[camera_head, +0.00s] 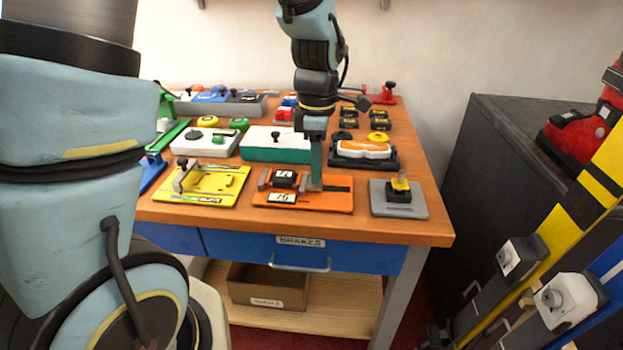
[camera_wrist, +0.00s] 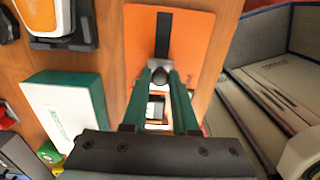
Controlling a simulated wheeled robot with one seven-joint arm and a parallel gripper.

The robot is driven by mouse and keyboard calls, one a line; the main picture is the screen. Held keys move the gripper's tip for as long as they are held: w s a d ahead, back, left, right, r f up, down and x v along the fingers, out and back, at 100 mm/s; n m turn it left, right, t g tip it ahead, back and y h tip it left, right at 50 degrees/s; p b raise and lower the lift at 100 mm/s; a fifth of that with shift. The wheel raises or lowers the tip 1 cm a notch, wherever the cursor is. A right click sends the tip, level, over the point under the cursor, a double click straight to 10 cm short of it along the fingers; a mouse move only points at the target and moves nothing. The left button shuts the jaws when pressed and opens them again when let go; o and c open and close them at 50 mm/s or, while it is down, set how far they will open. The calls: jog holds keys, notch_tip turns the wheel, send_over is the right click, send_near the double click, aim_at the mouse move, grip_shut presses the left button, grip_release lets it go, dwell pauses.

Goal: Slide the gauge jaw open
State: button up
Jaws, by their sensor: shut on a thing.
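The gauge is an orange plate (camera_head: 335,203) near the bench's front edge, with a dark slot (camera_head: 338,188). A black block (camera_head: 285,178) with a white number label sits between a grey fixed jaw (camera_head: 263,181) and the sliding jaw, which is mostly hidden behind my gripper. My gripper (camera_head: 315,182) points down at the plate. In the wrist view its green fingers (camera_wrist: 160,76) are shut on a small grey knob (camera_wrist: 159,75) of the sliding jaw. There the orange plate (camera_wrist: 195,50) and free slot (camera_wrist: 163,35) extend beyond the fingertips.
A yellow plate fixture (camera_head: 225,183) lies left of the gauge. A grey plate with a black-and-yellow piece (camera_head: 399,190) lies right. Behind stand a white-and-green box (camera_head: 272,145) and a black holder with an orange-and-white item (camera_head: 364,152). Bare wood (camera_head: 430,228) shows at the front right.

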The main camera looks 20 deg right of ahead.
jog(key=shift+d, duration=0.1)
grip_shut()
jog(key=shift+s+d+p, duration=0.3)
jog(key=shift+s+d, duration=0.1)
jog(key=shift+d, duration=0.4)
jog(key=shift+s+d+p, duration=0.3)
jog(key=shift+s+d, duration=0.05)
jog(key=shift+d, duration=0.4)
jog(key=o, duration=0.6)
grip_release()
notch_tip(320, 180, up, 10)
jog(key=p, duration=0.9)
